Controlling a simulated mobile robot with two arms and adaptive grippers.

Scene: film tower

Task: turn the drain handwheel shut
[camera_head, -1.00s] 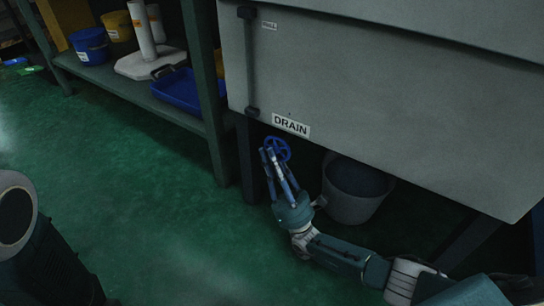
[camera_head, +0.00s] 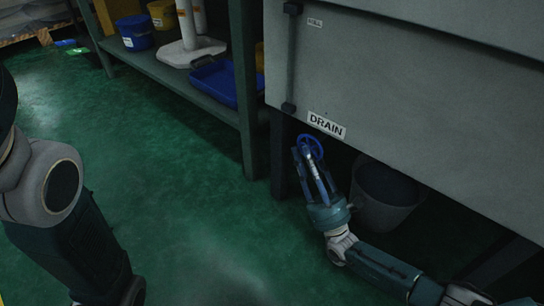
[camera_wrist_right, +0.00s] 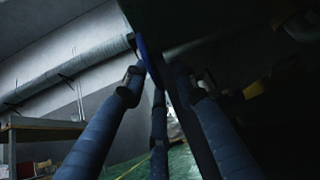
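The blue drain handwheel (camera_head: 312,146) sits below the DRAIN label (camera_head: 326,125), under the lower edge of a large grey tank. My right gripper (camera_head: 305,147) reaches up to it from below, its fingers at the wheel and partly covering it. In the right wrist view, the fingers of my right gripper (camera_wrist_right: 163,78) stand apart, with a dark blue strip of the wheel's rim (camera_wrist_right: 142,50) close to the left fingertip. I cannot tell whether they touch. My left arm shows at the left of the head view, but its gripper is out of view.
The grey tank (camera_head: 400,90) overhangs the wheel. A grey bucket (camera_head: 383,195) stands right beside my right gripper. A green shelf (camera_head: 165,75) at the left holds a blue tray (camera_head: 218,84) and tubs. The green floor (camera_head: 200,200) in front is clear.

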